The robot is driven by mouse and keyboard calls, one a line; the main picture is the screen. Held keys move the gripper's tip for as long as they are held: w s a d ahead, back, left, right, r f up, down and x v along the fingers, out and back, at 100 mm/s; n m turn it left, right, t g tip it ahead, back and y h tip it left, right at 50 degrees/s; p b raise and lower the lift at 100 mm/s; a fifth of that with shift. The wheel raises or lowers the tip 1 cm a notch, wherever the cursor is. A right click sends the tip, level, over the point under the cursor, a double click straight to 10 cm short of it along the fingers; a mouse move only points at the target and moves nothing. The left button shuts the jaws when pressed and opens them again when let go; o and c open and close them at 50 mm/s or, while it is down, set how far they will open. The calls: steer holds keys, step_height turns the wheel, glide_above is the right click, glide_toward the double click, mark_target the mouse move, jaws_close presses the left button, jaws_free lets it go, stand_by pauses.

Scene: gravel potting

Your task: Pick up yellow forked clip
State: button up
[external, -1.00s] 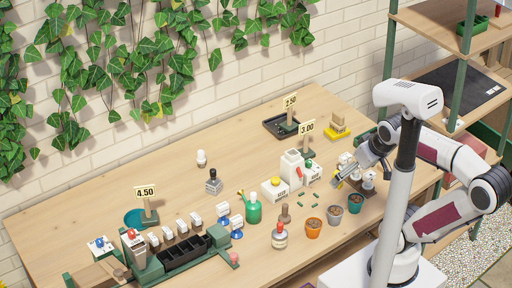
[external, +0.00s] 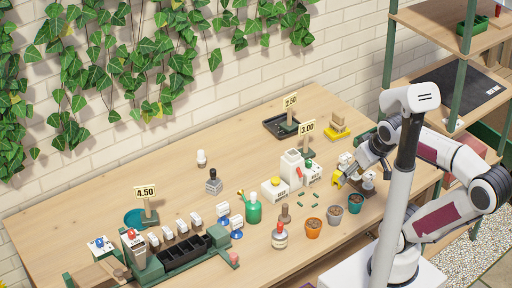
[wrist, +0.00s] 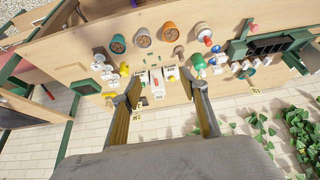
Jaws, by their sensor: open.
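My gripper (wrist: 163,110) is open in the wrist view, with two dark fingers that have mustard inner faces. Nothing is visibly held between them. A small yellow piece (wrist: 124,69) beside the white stands looks like the yellow forked clip, but its fork is too small to make out. It lies beyond the tip of the left finger. In the external view my gripper (external: 347,173) hangs over the right part of the bench by the white stands. A bright yellow patch shows at its fingertips; I cannot tell whether this is the clip or a finger face.
Orange (external: 313,228), grey (external: 334,215) and teal (external: 355,203) pots stand near the front edge. White stands (external: 369,181) are close to my gripper. A white dispenser (external: 292,168) stands left of it.

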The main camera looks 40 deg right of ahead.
steer(key=shift+w, duration=0.1)
steer(key=w+a+m+t+y, duration=0.1)
steer(key=w+a+m+t, duration=0.15)
steer(key=w, duration=0.95)
steer(key=w+a+m+t+y, duration=0.15)
steer(key=w+a, duration=0.25)
steer(key=w, duration=0.8)
steer(key=w+d+f+m+h, duration=0.2)
steer(key=d+f+h, duration=0.1)
steer(key=d, duration=0.1)
steer(key=w+d+f+m+h, duration=0.2)
steer(key=d+f+m+h, duration=0.1)
steer(key=f, duration=0.1)
steer(key=w+d+f+m+h, duration=0.3)
steer(key=d, duration=0.1)
steer(key=shift+d+f+g, duration=0.3)
steer(key=shift+f, duration=0.05)
steer(key=s+d+f+m+g+h, duration=0.3)
steer(key=s+d+f+g+h, duration=0.2)
steer(key=s+d+f+h, duration=0.1)
steer(key=s+d+f, duration=0.1)
steer(key=s+d, duration=0.1)
steer(key=s, duration=0.1)
steer(key=shift+s+g+h, duration=0.15)
steer(key=shift+g+h, duration=0.2)
steer(key=shift+g, duration=0.05)
